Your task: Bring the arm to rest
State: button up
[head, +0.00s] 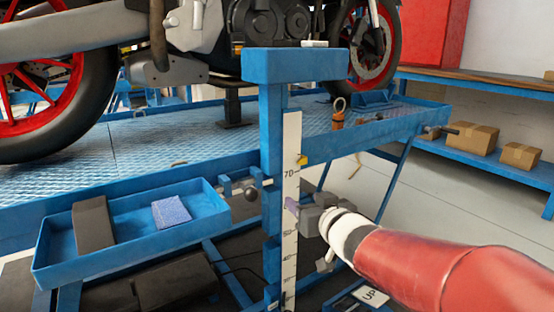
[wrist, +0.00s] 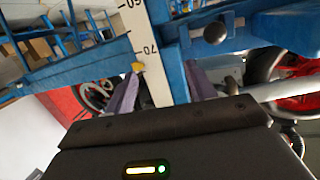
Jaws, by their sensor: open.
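My arm, with a red forearm and a white wrist joint, reaches in from the lower right in the head view. My gripper (head: 294,206) is beside a blue upright post (head: 271,130) with a white numbered scale (head: 291,150). In the wrist view my gripper (wrist: 162,88) has its two purple fingers apart with nothing held between them. The scale (wrist: 135,25) and post show beyond and between the fingers. I cannot tell whether the fingers touch the post. A yellow pointer (head: 303,160) sits on the scale near 70.
A blue tray (head: 60,262) with a dark block (head: 93,223) and a bluish pad (head: 171,211) is at the left. A motorcycle stands on a blue lift platform (head: 150,150) behind the post. Cardboard boxes (head: 474,138) rest on a shelf at right. Open floor lies between.

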jog(key=s+d+m+g+h, duration=0.1)
jog(key=s+d+m+h, duration=0.2)
jog(key=s+d+h, duration=0.3)
jog(key=s+d+f+g+p, duration=0.1)
jog(key=s+f+g, duration=0.2)
jog(key=s, duration=0.7)
jog(key=s+d+f+g+p, duration=0.1)
jog(key=s+g, duration=0.4)
jog(key=s, duration=0.5)
notch_tip(320, 180, down, 3)
jog(key=shift+s+d+r+m+p, duration=0.1)
jog(key=shift+s+d+m+p, duration=0.25)
jog(key=shift+d, duration=0.3)
jog(key=shift+w, duration=0.1)
